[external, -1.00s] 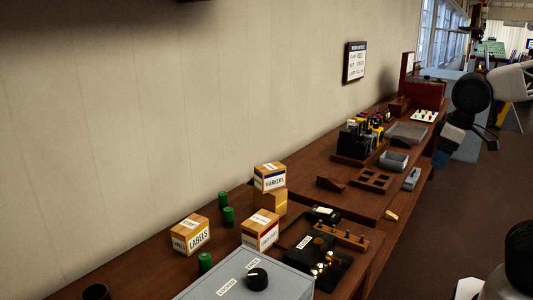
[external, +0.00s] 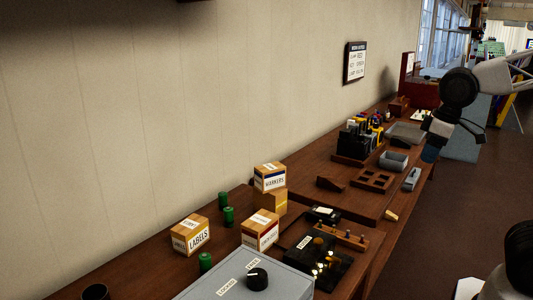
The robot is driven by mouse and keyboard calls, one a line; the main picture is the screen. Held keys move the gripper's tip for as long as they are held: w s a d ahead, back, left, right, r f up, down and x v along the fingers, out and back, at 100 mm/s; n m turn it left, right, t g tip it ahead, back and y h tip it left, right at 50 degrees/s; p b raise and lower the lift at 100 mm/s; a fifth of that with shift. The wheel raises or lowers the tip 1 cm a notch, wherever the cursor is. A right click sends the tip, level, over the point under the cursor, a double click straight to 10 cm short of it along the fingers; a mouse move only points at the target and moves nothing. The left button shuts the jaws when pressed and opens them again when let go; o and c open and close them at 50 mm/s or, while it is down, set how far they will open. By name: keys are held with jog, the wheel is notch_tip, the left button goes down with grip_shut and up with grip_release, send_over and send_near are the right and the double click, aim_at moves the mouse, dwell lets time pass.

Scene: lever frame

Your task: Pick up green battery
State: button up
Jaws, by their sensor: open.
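Several green cylinders that look like green batteries stand on the wooden bench: one at the back (external: 223,199), one just in front of it (external: 228,216), and one nearer the camera (external: 205,262) beside the grey box. My gripper (external: 432,150) is at the upper right, over the far right edge of the bench, well away from all the green cylinders. It is open and holds nothing that I can see. Its fingertips are small and dark in this view.
A labels box (external: 190,235), a markers box (external: 270,177) stacked on another, and a third carton (external: 260,231) stand around the cylinders. A grey box with a black knob (external: 257,277) is in front. A black cup (external: 95,292), trays and a tool holder (external: 357,140) also occupy the bench.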

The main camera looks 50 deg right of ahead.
jog(key=w+a+r+n, duration=0.1)
jog(key=w+a+n, duration=0.5)
jog(key=w, duration=0.8)
jog(key=n+g, duration=0.3)
jog(key=n, duration=0.8)
send_over(204, 255)
jog(key=f, duration=1.8)
jog(key=shift+d+f, duration=0.1)
jog(key=shift+d, duration=0.3)
jog(key=shift+a+f, duration=0.3)
jog(key=shift+a, duration=0.1)
jog(key=shift+f, duration=1.3)
